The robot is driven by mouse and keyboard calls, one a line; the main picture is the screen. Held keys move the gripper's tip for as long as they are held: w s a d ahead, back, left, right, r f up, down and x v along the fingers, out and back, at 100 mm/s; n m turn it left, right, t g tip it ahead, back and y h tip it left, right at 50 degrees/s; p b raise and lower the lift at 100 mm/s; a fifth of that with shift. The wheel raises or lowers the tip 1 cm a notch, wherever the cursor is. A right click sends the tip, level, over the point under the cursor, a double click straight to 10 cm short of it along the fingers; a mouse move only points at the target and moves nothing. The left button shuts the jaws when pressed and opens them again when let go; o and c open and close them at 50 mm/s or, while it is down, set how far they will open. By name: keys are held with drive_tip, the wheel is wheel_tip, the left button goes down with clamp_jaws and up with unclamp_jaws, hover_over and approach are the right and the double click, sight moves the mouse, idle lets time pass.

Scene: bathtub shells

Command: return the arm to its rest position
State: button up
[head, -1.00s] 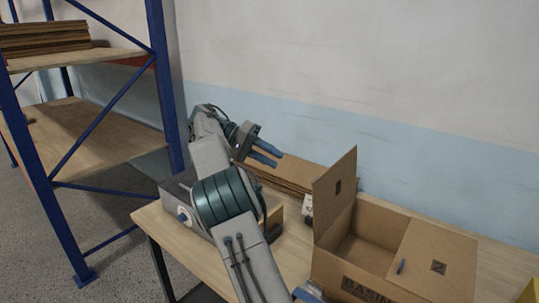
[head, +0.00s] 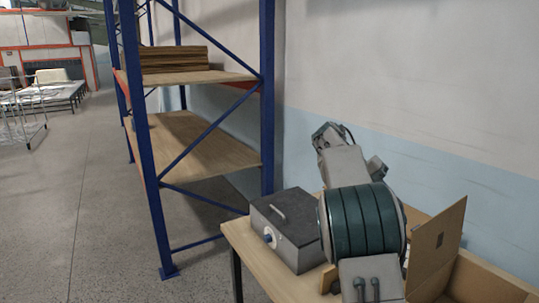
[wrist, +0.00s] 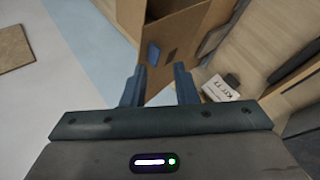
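My gripper (wrist: 159,80) shows in the wrist view with its two blue-grey fingers apart and nothing between them. Beyond the fingers is an open cardboard box (wrist: 172,35), seen at a steep tilt. In the head view my arm is raised and folded above the workbench (head: 262,272), and its links hide most of the gripper; the fingers cannot be made out there.
A grey box with a dark lid (head: 285,228) stands on the bench left of my arm. The open carton (head: 438,240) is at the right. A blue-framed shelf (head: 150,190) stands behind, left. A white label (wrist: 222,90) lies beside the carton. Floor at left is clear.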

drive_tip(key=s+a+f+n+t+y, duration=0.2)
drive_tip(key=s+a+f+t, duration=0.1)
drive_tip(key=s, duration=0.6)
drive_tip(key=s+a+f+n+t+y, duration=0.2)
drive_tip(key=s+a, duration=0.4)
drive_tip(key=s, duration=0.3)
drive_tip(key=s+a+f+n+t+y, duration=0.2)
drive_tip(key=s+a+f+t+y, duration=0.1)
drive_tip(key=s, duration=0.6)
wheel_tip(320, 180, down, 3)
drive_tip(key=shift+a+r+n+t+y, duration=0.1)
drive_tip(key=shift+a+n+t+y, duration=0.25)
drive_tip(key=shift+a+y, duration=0.5)
drive_tip(key=shift+s+a, duration=0.1)
drive_tip(key=shift+a, duration=0.05)
